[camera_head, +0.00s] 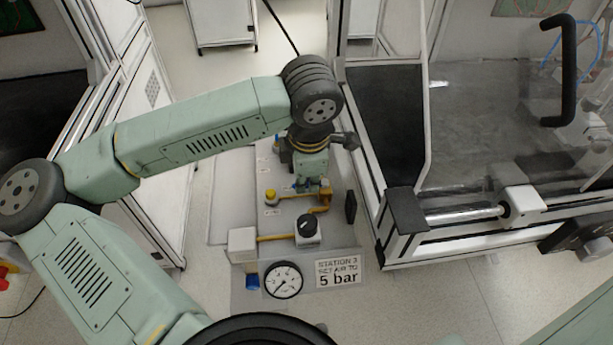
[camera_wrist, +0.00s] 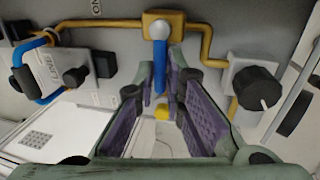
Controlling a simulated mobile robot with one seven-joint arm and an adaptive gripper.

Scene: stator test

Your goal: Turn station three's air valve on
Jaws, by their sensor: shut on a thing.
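The air valve has a brass body (camera_wrist: 176,22) on a yellow pipe, with a straight blue lever (camera_wrist: 160,68) hanging down from it in the wrist view. The lever lies across the pipe run. My gripper (camera_wrist: 166,88) has its two purple-padded fingers on either side of the lever and is shut on it. In the head view my gripper (camera_head: 311,184) is over the upper part of the station three panel (camera_head: 232,216), and my wrist hides most of the valve. The sign (camera_head: 338,269) reads station 3, set air to 5 bar.
A black regulator knob (camera_wrist: 257,88) sits right of the lever, and a blue looped handle (camera_wrist: 38,84) sits left. A round gauge (camera_head: 283,280) is low on the panel; its reading is too small to tell. A framed machine (camera_head: 400,215) stands close on the right.

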